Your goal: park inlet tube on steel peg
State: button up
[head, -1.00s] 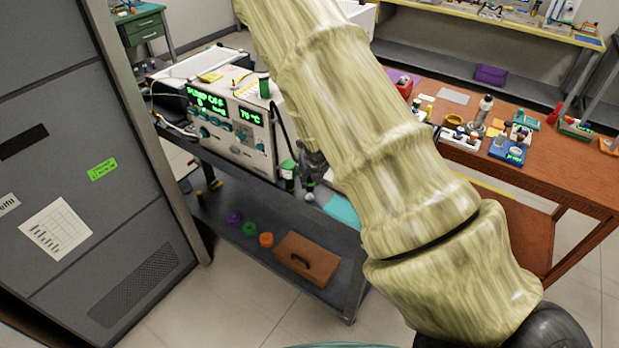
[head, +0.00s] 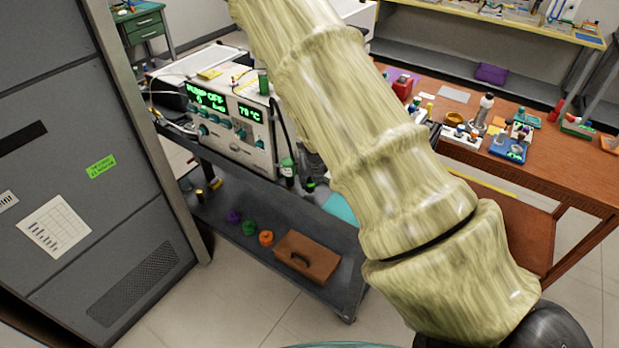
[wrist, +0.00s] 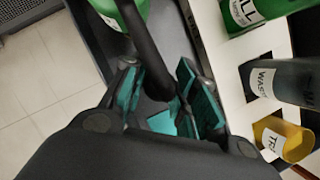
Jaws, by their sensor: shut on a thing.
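A thick black tube (wrist: 146,55) runs down from the top of the wrist view into my gripper (wrist: 172,98). The teal-padded fingers stand on either side of its lower end, shut on it. In the head view a black tube (head: 281,128) hangs at the right side of the pump unit (head: 225,128), whose display reads PUMP OFF and 70 °C. It comes down near a green-labelled bottle (head: 288,167). My own arm hides my gripper almost wholly in the head view. I cannot pick out the steel peg in either view.
In the wrist view a green container (wrist: 118,12) is close beside the tube. A white rack (wrist: 232,102) at right holds green, grey WASTE and yellow bottles. A grey cabinet (head: 80,150) stands left of the cart. A brown case (head: 307,256) lies on the lower shelf (head: 330,285).

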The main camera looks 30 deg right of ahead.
jog(key=shift+f+b, duration=0.75)
jog(key=shift+f, duration=0.3)
jog(key=o, duration=1.1)
jog(key=shift+c, duration=0.2)
jog(key=shift+r, duration=0.1)
jog(key=v, duration=1.1)
jog(key=shift+s+r, duration=0.15)
jog(key=shift+r, duration=0.25)
